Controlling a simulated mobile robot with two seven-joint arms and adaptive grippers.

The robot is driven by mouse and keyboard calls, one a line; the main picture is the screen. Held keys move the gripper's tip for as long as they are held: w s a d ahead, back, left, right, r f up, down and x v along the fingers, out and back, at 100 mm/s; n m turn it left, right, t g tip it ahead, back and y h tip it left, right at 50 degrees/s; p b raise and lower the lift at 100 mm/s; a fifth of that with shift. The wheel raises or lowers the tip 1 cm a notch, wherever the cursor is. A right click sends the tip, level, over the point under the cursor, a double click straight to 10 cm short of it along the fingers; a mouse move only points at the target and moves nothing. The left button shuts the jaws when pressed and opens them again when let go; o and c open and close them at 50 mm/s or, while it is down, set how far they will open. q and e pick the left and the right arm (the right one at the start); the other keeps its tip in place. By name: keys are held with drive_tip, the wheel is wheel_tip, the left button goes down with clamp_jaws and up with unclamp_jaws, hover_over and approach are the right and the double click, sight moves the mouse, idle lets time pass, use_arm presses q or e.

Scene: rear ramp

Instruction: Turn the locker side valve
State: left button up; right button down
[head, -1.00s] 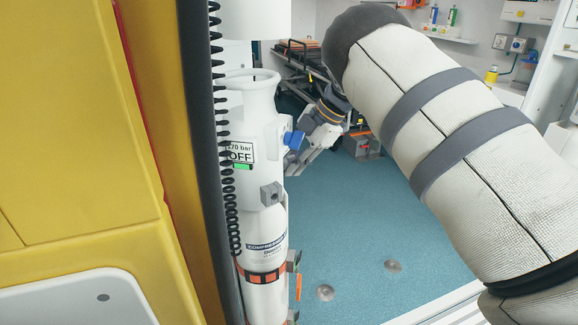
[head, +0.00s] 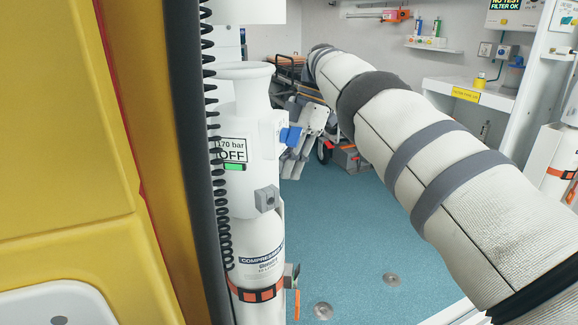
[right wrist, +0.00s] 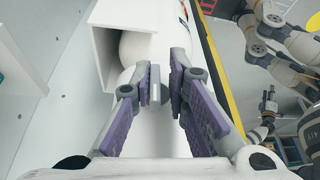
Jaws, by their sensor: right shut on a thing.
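The white cylinder assembly (head: 255,185) stands upright just right of the yellow panel in the head view. Its label (head: 232,150) reads "170 bar" and "OFF", with a green bar below. A blue valve handle (head: 291,137) sticks out of its right side. My right gripper (head: 303,140) is at this handle, partly lost among grey shapes behind. In the right wrist view my right gripper (right wrist: 165,84) has its purple-padded fingers close together on a small part that looks grey there; its colour is unclear. My left gripper does not show in the head view.
A coiled black cord (head: 211,120) hangs along the cylinder's left, beside the yellow panel (head: 60,120). Blue floor (head: 350,240) lies open to the right. A white box (right wrist: 115,35) stands close to the fingers in the right wrist view. My arm links show at its upper right.

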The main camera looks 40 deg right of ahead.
drive_tip(key=shift+w+a+r, duration=0.1)
drive_tip(key=shift+w+r, duration=0.15)
drive_tip(key=shift+r, duration=0.1)
drive_tip(key=c, duration=1.8)
unclamp_jaws()
drive_tip(key=shift+o, duration=0.4)
drive_tip(key=shift+w+f, duration=0.15)
drive_tip(key=shift+f, duration=0.15)
